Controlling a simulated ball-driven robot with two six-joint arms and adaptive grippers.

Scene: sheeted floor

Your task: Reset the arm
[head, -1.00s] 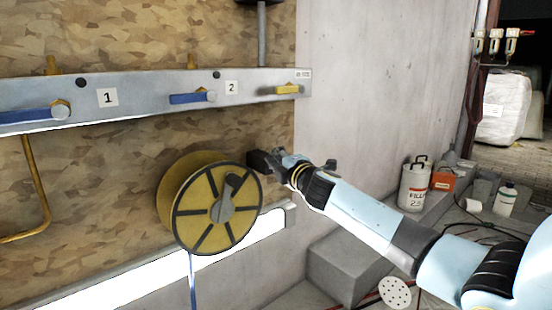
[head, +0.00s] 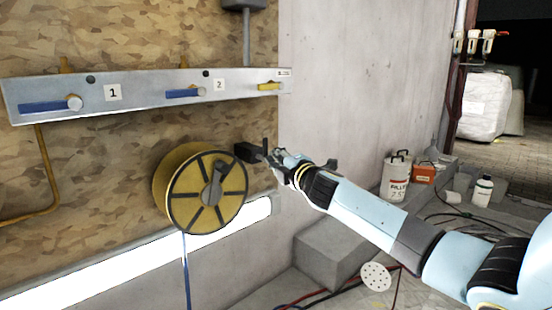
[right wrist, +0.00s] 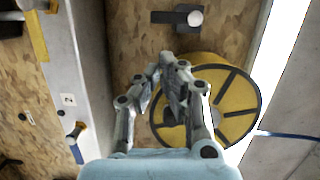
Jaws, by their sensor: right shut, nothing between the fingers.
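My right gripper (head: 278,158) is at the end of the pale blue arm that comes in from the right in the head view. Its fingers are small and partly hard to make out there. In the right wrist view the gripper (right wrist: 172,85) has its fingers together, with nothing between them. It overlaps the edge of the yellow reel (head: 174,180) in the wrist view, but I cannot tell the gap. In the head view it is right of the reel, close to a black wall-mounted bar (head: 247,152). My left gripper is not in view.
A metal rail (head: 145,92) with blue handles (head: 185,92) and a yellow handle (head: 268,87) runs along the wall above. A blue hose (head: 187,270) hangs from the reel. A concrete block (head: 330,250), cables and containers (head: 396,178) stand on the floor at right.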

